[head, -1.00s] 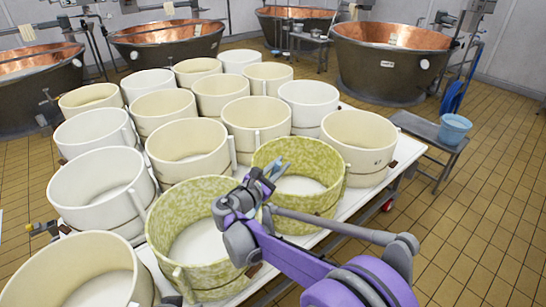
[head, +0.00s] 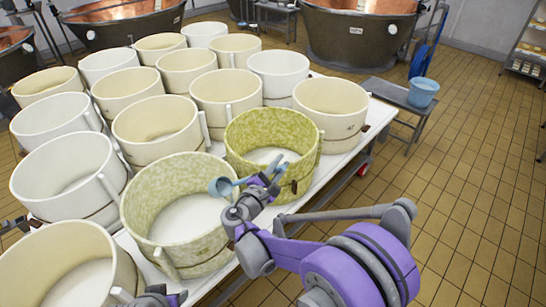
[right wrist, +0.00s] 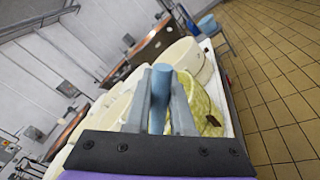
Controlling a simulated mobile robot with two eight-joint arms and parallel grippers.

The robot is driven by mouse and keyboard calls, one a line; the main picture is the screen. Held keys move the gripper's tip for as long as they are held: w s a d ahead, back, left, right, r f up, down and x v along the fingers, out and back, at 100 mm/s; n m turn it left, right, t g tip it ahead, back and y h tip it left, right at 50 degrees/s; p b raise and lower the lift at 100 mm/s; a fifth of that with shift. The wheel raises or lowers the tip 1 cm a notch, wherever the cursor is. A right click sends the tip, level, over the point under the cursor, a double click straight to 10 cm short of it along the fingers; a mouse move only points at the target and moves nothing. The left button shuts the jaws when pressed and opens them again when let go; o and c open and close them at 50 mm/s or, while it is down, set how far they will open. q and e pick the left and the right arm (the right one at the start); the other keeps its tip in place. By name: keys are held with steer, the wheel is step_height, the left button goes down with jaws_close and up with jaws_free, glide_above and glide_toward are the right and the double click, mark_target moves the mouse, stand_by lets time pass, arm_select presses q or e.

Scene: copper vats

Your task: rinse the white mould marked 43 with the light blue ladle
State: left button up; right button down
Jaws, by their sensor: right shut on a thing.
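My right gripper (head: 268,178) is shut on the handle of the light blue ladle. The ladle's bowl (head: 221,187) hangs over the right inner side of the nearer green-mottled mould (head: 150,200). In the right wrist view the blue handle (right wrist: 159,95) stands between the two grey fingers. Several plain white moulds stand along the left of the table, such as one large mould (head: 45,195) at the near left. No number 43 is readable on any mould. Part of my left gripper (head: 160,298) shows at the bottom edge; its fingers are not clear.
Cream moulds (head: 330,105) and a second green-mottled mould (head: 235,140) crowd the white table. A light blue bucket (head: 422,93) stands on a grey bench (head: 395,95) to the right. Copper vats (head: 355,30) line the back. The tiled floor at right is clear.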

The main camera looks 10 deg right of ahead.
arm_select(q)
steer(key=s+f+b, duration=0.3)
steer(key=f+b, duration=0.8)
steer(key=f, duration=0.3)
steer(key=shift+s+f+g+b, duration=0.2)
steer(key=shift+s+g+b, duration=0.15)
steer(key=shift+s+g, duration=0.05)
arm_select(e)
steer(key=s+d+f+m, duration=0.2)
steer(key=f+m, duration=0.3)
steer(key=f, duration=0.4)
steer(key=s+d+f+m, duration=0.3)
steer(key=d+f+m, duration=0.1)
steer(key=f, duration=0.6)
steer(key=shift+m, duration=0.6)
steer(key=shift+f, duration=0.1)
